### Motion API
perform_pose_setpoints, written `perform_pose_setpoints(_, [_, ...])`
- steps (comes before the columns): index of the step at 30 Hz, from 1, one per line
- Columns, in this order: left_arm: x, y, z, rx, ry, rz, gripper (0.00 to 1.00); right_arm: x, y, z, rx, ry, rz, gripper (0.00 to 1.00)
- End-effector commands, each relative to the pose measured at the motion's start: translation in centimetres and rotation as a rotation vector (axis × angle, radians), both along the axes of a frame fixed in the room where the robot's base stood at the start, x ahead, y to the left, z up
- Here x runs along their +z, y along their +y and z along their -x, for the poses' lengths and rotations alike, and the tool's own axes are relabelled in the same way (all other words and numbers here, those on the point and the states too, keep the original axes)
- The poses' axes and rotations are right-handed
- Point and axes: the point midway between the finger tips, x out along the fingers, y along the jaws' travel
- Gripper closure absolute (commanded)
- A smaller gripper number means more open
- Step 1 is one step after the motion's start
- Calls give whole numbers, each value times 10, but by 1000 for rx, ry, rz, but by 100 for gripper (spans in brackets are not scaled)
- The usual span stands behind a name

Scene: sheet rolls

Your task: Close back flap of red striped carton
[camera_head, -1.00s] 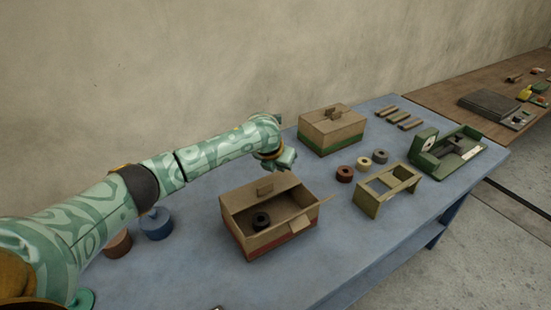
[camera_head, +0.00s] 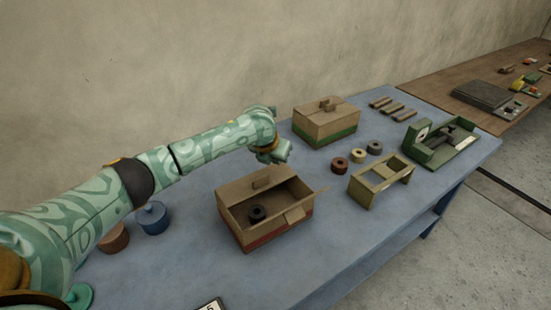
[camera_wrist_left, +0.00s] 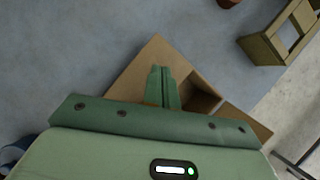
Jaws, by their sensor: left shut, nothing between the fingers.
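The red striped carton (camera_head: 271,239) stands open on the blue table, with a dark roll (camera_head: 257,213) inside. Its back flap (camera_head: 240,191), with a small tab, stands up and open along the far side. Another flap (camera_head: 296,215) sticks out at the front right. My left gripper (camera_head: 284,153) is above and behind the carton's far right corner. In the left wrist view its fingers (camera_wrist_left: 162,88) are shut and empty, over a brown carton panel (camera_wrist_left: 143,62); whether they touch it I cannot tell. My right gripper is not in view.
A green striped carton (camera_head: 327,124) stands closed behind. Several small rolls (camera_head: 358,156), a tan stand (camera_head: 381,184) and a green device (camera_head: 447,145) are to the right. A blue canister (camera_head: 152,218) stands at left under my arm. The table front is mostly clear.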

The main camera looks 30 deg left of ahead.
Motion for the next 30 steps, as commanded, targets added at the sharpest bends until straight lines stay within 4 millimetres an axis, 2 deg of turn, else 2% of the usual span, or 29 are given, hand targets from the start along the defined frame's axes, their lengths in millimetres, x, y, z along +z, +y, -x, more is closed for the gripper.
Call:
perform_pose_setpoints(6, [30,0,0,1,-3,0,100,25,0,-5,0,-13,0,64])
perform_pose_setpoints(21, [88,-1,0,0,-2,1,100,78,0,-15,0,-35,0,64])
perform_pose_setpoints(30, [87,0,0,0,0,1,100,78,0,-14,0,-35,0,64])
